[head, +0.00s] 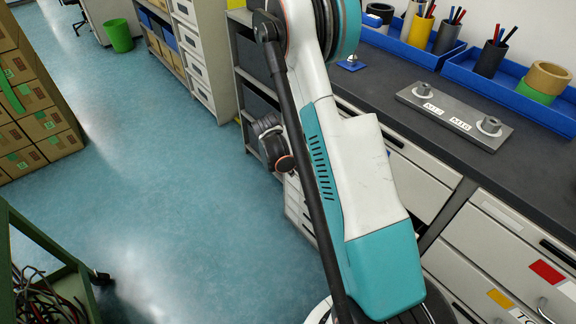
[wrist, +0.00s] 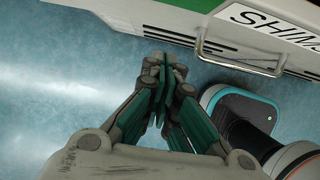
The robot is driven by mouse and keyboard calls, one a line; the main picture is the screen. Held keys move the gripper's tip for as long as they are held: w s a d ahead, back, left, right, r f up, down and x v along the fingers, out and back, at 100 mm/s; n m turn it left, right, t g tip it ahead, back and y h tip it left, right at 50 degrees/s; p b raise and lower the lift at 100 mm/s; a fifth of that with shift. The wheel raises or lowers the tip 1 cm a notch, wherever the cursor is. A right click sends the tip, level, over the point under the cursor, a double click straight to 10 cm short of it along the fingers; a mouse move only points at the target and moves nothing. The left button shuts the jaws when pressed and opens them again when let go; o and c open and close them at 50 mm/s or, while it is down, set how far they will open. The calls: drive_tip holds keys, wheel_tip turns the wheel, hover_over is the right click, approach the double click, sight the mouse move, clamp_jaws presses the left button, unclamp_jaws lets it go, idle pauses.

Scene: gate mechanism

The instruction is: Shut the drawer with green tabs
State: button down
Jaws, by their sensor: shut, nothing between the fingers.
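In the wrist view, a pale drawer front (wrist: 228,32) runs along the top, with a green tab (wrist: 196,4) at the upper edge, a "SHIMS" label (wrist: 275,20) and a metal bar handle (wrist: 240,62). My gripper (wrist: 163,62) is shut and empty. Its fingertips are close to the drawer front in the picture, left of the handle; I cannot tell whether they touch it. How far the drawer stands out is not clear from this view. In the head view my arm covers part of the drawer bank, and neither the green tab nor my gripper shows.
In the head view, a drawer with red (head: 546,272) and yellow (head: 499,299) tabs is at lower right. Above is a dark worktop (head: 400,75) with blue trays (head: 480,75) and a metal plate (head: 455,117). A green cart (head: 45,245) stands at left; blue floor (head: 190,210) lies clear between.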

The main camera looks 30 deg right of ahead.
drive_tip(key=shift+w+d+b, duration=0.1)
drive_tip(key=shift+d+b, duration=0.45)
drive_tip(key=shift+d, duration=1.5)
